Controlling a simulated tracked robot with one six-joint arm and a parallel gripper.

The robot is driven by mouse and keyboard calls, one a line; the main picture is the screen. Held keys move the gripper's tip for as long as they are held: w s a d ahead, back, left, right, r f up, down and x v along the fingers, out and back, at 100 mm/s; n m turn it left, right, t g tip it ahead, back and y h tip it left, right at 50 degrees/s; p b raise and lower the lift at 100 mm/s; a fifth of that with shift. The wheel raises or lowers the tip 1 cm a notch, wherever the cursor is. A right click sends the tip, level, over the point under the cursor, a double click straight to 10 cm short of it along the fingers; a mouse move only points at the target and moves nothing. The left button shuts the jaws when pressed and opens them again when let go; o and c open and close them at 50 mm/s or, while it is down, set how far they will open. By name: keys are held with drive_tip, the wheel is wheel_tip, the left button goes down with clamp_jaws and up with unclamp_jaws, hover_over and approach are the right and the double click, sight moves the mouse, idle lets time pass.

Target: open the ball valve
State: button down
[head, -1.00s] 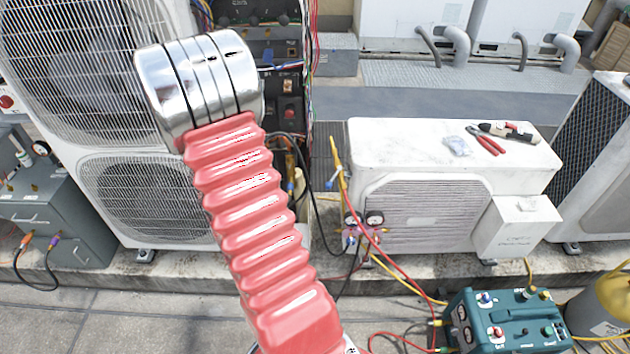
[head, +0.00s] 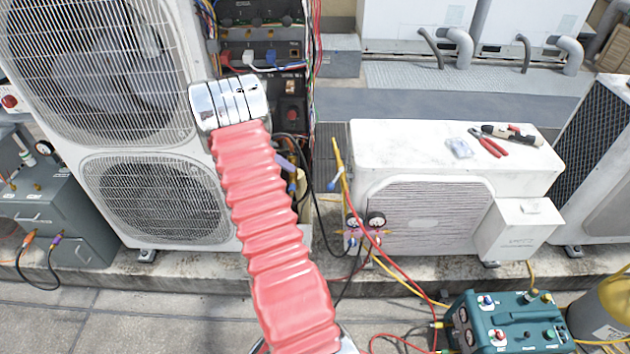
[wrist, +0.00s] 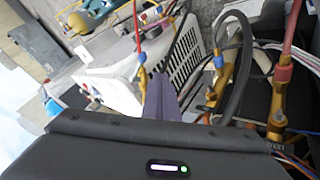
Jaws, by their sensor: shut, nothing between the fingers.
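My gripper (wrist: 160,98) shows as two grey-purple fingers, closed together and empty, in the wrist view. Just beyond and left of the fingertips in that picture is a brass fitting (wrist: 142,72) with a blue collar and a red hose. I cannot tell surely which is the ball valve. My arm hides part of the tall unit's valve area there.
The tall condenser (head: 150,200) stands left, its open wiring bay (head: 265,55) behind my arm. The small white condenser (head: 440,155) stands right, with red pliers (head: 490,146) on top. Gauges (head: 365,222), hoses and a teal machine (head: 510,322) crowd the front.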

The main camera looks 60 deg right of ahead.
drive_tip(key=s+r+x, duration=0.1)
drive_tip(key=s+x, duration=0.1)
drive_tip(key=x, duration=1)
drive_tip(key=shift+s, duration=0.4)
drive_tip(key=shift+w+a+f, duration=0.15)
drive_tip(key=shift+a, duration=0.05)
